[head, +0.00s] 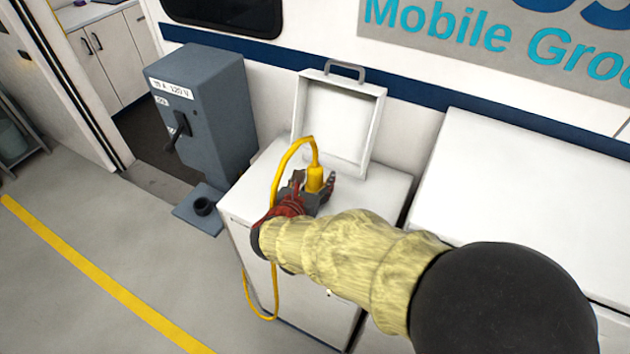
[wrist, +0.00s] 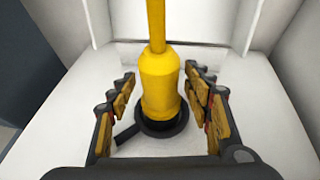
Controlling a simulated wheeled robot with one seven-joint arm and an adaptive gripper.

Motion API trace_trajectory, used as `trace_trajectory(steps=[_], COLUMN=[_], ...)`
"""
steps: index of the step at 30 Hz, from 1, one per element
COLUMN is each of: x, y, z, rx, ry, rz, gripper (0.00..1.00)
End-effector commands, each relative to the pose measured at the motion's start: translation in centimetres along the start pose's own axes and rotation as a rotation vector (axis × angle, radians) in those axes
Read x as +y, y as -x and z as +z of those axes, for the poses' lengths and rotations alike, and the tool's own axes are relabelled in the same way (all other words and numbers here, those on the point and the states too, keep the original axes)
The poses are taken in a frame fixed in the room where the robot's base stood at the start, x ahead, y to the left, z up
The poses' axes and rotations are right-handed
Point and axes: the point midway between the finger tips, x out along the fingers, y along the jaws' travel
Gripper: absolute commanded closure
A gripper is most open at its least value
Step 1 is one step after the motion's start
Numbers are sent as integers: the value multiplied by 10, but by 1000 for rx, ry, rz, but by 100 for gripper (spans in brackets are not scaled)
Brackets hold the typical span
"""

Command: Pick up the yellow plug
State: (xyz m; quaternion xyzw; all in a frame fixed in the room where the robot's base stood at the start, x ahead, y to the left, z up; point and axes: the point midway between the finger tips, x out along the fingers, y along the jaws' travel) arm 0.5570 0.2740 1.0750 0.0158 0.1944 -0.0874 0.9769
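The yellow plug (head: 315,179) stands upright on top of a white cabinet, with a yellow cable rising from its top. In the wrist view the plug (wrist: 161,85) sits in a black round base (wrist: 163,122). My gripper (head: 318,186) is open around the plug. In the wrist view, my gripper's fingers (wrist: 160,82) stand on both sides of the plug with a gap on each side. The base is partly hidden in the head view.
The white cabinet (head: 245,205) has a raised lid (head: 338,125) behind the plug. The yellow cable (head: 276,185) loops left and hangs down the cabinet front. A grey switch box (head: 215,115) stands to the left. Another white cabinet (head: 520,190) stands right. The floor at left is clear.

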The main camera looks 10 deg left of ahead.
Motion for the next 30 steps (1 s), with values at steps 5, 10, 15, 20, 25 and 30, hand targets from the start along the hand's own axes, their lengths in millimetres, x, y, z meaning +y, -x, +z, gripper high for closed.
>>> trace_trajectory(steps=[5, 10, 15, 20, 25, 30], x=[0, 0, 0, 0, 0, 0], y=[0, 0, 0, 0, 0, 0], z=[0, 0, 0, -1, -1, -1], rx=[0, 0, 0, 1, 2, 2], ry=[0, 0, 0, 0, 1, 1], rz=[0, 0, 0, 1, 1, 1], gripper=[62, 71, 81, 90, 100, 100])
